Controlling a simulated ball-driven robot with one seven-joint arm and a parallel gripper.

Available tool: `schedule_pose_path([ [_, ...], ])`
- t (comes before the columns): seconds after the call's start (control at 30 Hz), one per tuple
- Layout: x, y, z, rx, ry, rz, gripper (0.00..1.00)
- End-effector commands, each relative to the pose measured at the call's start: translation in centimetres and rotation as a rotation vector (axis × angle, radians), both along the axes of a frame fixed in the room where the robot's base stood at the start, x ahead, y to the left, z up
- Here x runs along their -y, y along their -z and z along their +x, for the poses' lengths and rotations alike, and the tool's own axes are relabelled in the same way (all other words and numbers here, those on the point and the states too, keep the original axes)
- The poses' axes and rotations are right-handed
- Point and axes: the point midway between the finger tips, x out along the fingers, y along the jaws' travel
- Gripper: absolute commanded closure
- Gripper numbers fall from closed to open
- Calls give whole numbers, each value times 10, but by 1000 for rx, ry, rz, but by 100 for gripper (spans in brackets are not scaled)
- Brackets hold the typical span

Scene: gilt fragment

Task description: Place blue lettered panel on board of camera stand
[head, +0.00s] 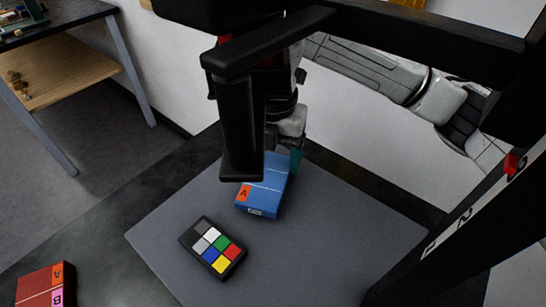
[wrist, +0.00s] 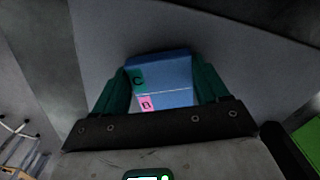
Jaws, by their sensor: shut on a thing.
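The blue lettered panel (head: 262,192) is a blue block with an orange lettered patch on its near left corner in the head view. It is over the back middle of the grey board (head: 335,235); I cannot tell whether it touches the board. My gripper (wrist: 163,72) is shut on the panel, with one teal finger on each side. In the wrist view the panel (wrist: 172,75) shows green and pink lettered patches on its left. In the head view only a teal fingertip shows; the black camera stand (head: 242,130) hides much of the gripper.
A colour chart (head: 213,247) with several coloured squares lies on the board's left part. A red lettered block (head: 47,284) lies on the dark table at lower left. The stand's marked column (head: 475,205) rises at right. The board's right and front are clear.

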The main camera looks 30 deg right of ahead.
Motion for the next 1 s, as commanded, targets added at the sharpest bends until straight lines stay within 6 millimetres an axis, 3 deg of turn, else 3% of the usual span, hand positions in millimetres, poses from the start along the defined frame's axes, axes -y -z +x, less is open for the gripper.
schedule_pose_path([
  [0.4,0,12,0,1,1,-1,64],
  [0.43,0,12,0,1,1,-1,25],
  [0.7,0,10,0,1,1,-1,1],
  [1.0,0,7,0,1,1,0,1],
])
